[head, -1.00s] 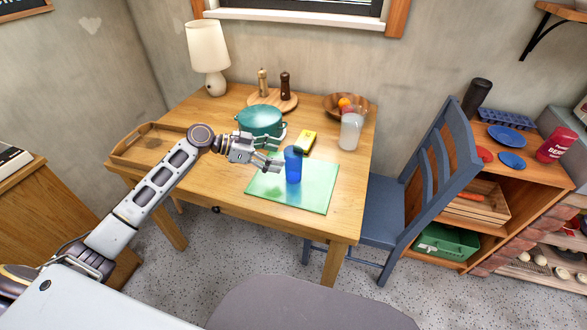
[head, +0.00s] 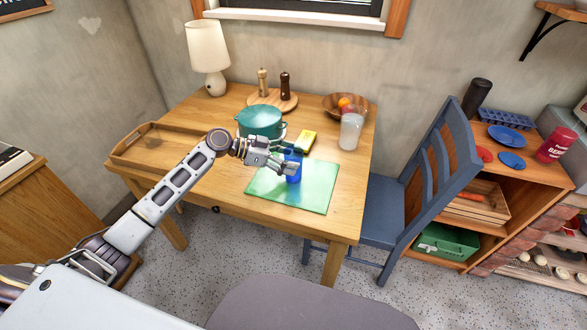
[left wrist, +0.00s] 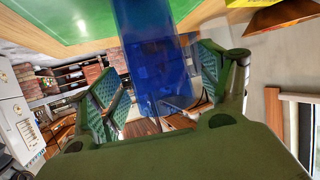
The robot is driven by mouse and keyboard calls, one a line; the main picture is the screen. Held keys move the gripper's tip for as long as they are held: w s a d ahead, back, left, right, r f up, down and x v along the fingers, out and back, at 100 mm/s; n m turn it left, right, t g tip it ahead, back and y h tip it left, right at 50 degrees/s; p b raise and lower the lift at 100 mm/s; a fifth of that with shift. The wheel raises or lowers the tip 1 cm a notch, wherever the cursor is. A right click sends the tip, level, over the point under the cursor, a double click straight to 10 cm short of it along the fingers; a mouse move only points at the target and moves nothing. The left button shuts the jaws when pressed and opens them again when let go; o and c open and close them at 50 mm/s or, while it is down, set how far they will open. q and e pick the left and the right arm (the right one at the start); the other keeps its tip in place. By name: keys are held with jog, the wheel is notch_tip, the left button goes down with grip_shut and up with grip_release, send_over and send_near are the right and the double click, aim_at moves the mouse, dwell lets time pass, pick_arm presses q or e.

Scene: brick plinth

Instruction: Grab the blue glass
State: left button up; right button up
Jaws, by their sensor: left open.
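The blue glass (head: 293,172) stands upright on the green mat (head: 318,192) on the wooden table. In the left wrist view the blue glass (left wrist: 152,60) is large and lies between the two finger pads. My left gripper (head: 287,164) is open, with its fingers around the glass in the head view. In the left wrist view my left gripper (left wrist: 160,98) shows a gap beside the glass on at least one side. Part of the glass is hidden behind the fingers in the head view. My right gripper is not in view.
A teal pot (head: 258,122) and a yellow sponge-like block (head: 307,140) stand just behind the gripper. A clear jug (head: 351,131) is at the right rear, near a fruit bowl (head: 336,104). A wooden tray (head: 122,155) lies at the left. The front of the table is clear.

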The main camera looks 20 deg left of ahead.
pick_arm(q)
jog(key=shift+x, duration=0.8)
jog(key=c, duration=1.3)
jog(key=shift+r, duration=0.5)
notch_tip(320, 180, up, 9)
jog(key=shift+r+p, duration=0.1)
jog(key=shift+p, duration=0.3)
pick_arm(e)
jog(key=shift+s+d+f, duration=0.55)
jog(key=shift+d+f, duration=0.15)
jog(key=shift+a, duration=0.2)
